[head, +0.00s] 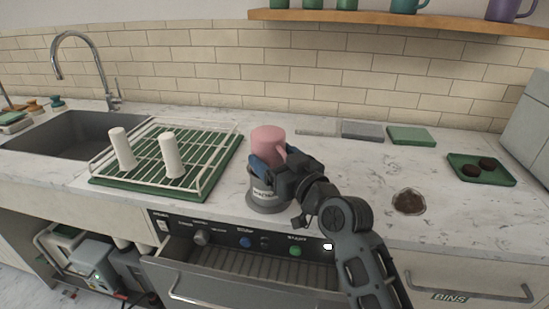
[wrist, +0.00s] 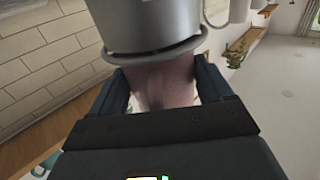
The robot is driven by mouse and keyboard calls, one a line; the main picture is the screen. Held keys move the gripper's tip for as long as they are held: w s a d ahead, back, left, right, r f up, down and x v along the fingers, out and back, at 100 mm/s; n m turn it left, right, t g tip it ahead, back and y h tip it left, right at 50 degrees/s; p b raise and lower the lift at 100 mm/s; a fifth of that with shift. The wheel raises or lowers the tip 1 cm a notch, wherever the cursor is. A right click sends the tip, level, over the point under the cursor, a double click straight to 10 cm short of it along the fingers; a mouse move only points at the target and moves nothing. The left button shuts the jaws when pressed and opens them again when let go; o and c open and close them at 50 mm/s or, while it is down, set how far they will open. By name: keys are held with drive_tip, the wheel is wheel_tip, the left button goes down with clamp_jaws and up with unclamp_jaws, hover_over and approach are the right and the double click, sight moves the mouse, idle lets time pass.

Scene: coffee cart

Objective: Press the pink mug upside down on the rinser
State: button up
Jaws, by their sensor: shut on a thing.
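The pink mug (head: 268,134) is held upright over the rinser in the head view, with a flat, closed-looking top and its handle to the right; it appears upside down. My gripper (head: 263,168) has blue fingers shut around the mug's lower part. The rinser (head: 265,204) is a grey labelled cylinder on the counter, directly below. In the wrist view, which looks inverted, the pink mug (wrist: 165,88) sits between my fingers (wrist: 162,72), and a grey rimmed cylinder (wrist: 155,30), seemingly the rinser, adjoins it. I cannot tell whether the mug's rim touches it.
A white wire rack (head: 205,182) with two white cylinders stands on a green tray at left, beside the sink (head: 75,135). A green tray (head: 480,180) with dark pucks and a dark-filled counter opening (head: 409,202) lie right. An open drawer (head: 250,272) juts out below.

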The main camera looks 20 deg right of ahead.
sight(275, 137)
drive_tip(key=shift+r+p, duration=2.6)
drive_tip(key=shift+r, duration=1)
